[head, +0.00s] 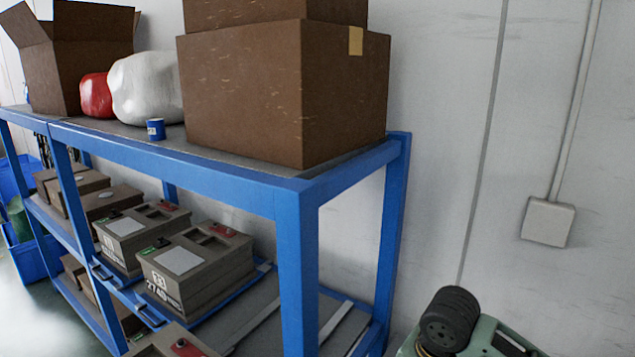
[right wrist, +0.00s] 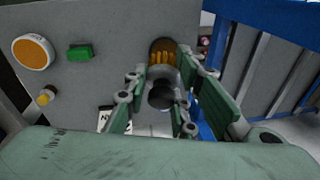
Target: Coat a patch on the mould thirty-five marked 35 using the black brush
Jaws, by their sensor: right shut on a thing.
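Several grey-brown moulds sit on the middle level of a blue rack in the head view. The nearest full one, a mould (head: 195,272), has white figures on its front; the two-digit number is too small to read surely as 35. It carries a pale plate and a red mark on top. Another mould (head: 140,235) stands behind it. My right gripper (right wrist: 160,95) shows in the right wrist view, its fingers closed around a dark cylindrical thing (right wrist: 160,93) near an orange ribbed part. I cannot tell whether this is the black brush. My left gripper is out of view.
The blue rack's post (head: 297,270) stands close in front. A large cardboard box (head: 245,90), a blue cup (head: 156,129) and a white bag (head: 148,88) are on its top. A grey panel (right wrist: 75,20) with buttons fills the wrist view's left.

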